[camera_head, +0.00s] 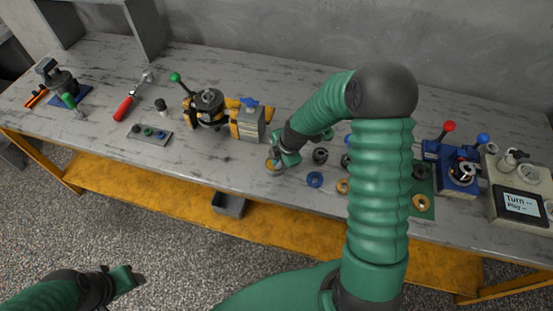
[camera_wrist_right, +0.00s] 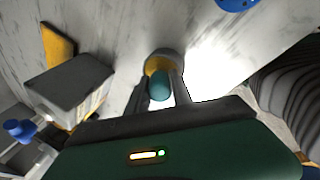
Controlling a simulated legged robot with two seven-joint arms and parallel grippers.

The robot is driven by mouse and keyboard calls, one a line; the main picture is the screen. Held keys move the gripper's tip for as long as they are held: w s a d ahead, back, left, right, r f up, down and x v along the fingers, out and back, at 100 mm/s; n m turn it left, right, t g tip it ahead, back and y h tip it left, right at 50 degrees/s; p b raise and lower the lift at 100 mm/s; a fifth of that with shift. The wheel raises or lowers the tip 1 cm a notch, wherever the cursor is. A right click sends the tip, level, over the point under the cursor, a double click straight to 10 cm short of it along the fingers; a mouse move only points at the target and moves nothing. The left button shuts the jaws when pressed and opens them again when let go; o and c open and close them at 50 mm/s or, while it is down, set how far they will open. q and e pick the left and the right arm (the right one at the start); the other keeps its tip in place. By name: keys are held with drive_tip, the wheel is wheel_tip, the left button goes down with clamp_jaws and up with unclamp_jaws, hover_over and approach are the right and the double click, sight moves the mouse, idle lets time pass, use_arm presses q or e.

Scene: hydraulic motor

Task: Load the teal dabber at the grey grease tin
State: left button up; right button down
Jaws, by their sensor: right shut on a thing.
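The teal dabber (camera_wrist_right: 160,86) is between the fingers of my right gripper (camera_wrist_right: 158,94) in the right wrist view. The gripper is shut on it. The grey grease tin (camera_wrist_right: 172,53), with yellow grease inside, is just past the dabber's end; I cannot tell whether the dabber touches the grease. In the head view, my right gripper (camera_head: 281,158) is right over the tin (camera_head: 272,168) near the table's front edge, and the dabber is mostly hidden. My left gripper (camera_head: 126,280) is at the lower left, away from the table; its jaws are unclear.
A motor in a yellow fixture (camera_head: 208,106) and a grey block with a blue knob (camera_head: 248,122) stand left of the tin. Blue (camera_head: 315,179) and dark rings (camera_head: 320,155) lie to its right. My right arm hides part of the table there.

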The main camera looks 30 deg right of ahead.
idle(0.5)
wheel_tip(320, 180, up, 7)
drive_tip(key=p, duration=0.6)
idle(0.3)
